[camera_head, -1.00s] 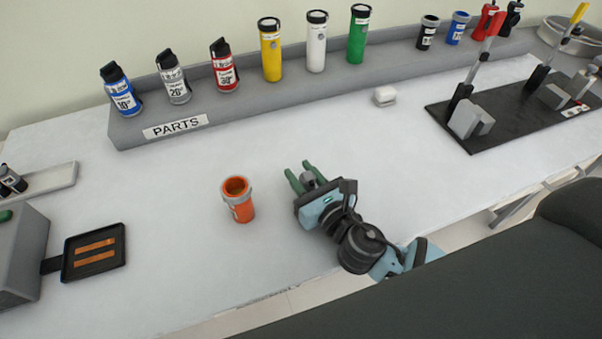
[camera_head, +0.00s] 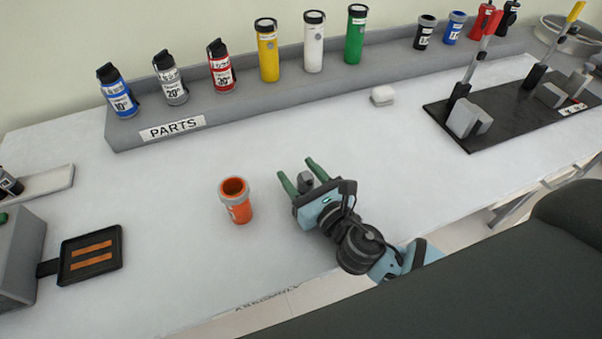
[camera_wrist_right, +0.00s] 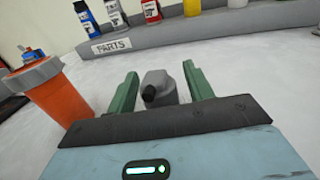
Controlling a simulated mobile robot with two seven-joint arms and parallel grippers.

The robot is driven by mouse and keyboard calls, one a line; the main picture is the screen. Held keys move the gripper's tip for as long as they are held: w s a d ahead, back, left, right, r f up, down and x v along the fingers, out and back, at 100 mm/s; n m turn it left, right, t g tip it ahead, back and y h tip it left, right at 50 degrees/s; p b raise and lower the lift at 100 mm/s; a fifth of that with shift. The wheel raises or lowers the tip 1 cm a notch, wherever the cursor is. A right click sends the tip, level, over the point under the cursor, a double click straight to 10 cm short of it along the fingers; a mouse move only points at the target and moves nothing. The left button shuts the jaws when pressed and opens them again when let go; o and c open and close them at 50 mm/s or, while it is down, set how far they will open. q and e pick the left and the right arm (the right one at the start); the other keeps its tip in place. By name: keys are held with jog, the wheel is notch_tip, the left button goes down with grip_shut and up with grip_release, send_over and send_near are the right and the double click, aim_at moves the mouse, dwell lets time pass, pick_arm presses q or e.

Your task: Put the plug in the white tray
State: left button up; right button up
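A small grey piece with a black tip, which looks like the plug (camera_wrist_right: 160,88), sits between the fingers of my right gripper (camera_head: 303,176). It also shows in the head view (camera_head: 306,181). The right fingers are green and spread, with a narrow gap on each side of the piece; I cannot tell whether it rests on the table. The white tray (camera_head: 50,181) is at the far left edge of the head view, partly cut off, with black-capped items in it. My left gripper is not in view.
An orange cup with a grey rim (camera_head: 237,202) stands left of my right gripper. A black tray with copper strips (camera_head: 91,254) lies at lower left. A grey parts shelf (camera_head: 230,100) with several canisters runs along the back. A small white block (camera_head: 382,96) lies before it.

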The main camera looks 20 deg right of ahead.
jog(key=shift+s+f, duration=0.25)
jog(key=shift+f, duration=0.6)
jog(key=shift+r, duration=0.3)
jog(key=shift+r+p, duration=0.2)
jog(key=shift+p, duration=0.1)
jog(key=v, duration=0.3)
jog(key=b+v, duration=0.1)
jog(key=v, duration=0.6)
jog(key=shift+d+r, duration=0.1)
jog(key=shift+r, duration=0.2)
jog(key=shift+s+d+r+b, duration=0.1)
jog(key=shift+s+b, duration=0.05)
jog(key=shift+s, duration=0.2)
jog(key=shift+s+d+r+b, duration=0.1)
jog(key=shift+s+b, duration=0.05)
jog(key=shift+s, duration=0.2)
jog(key=shift+o, duration=0.5)
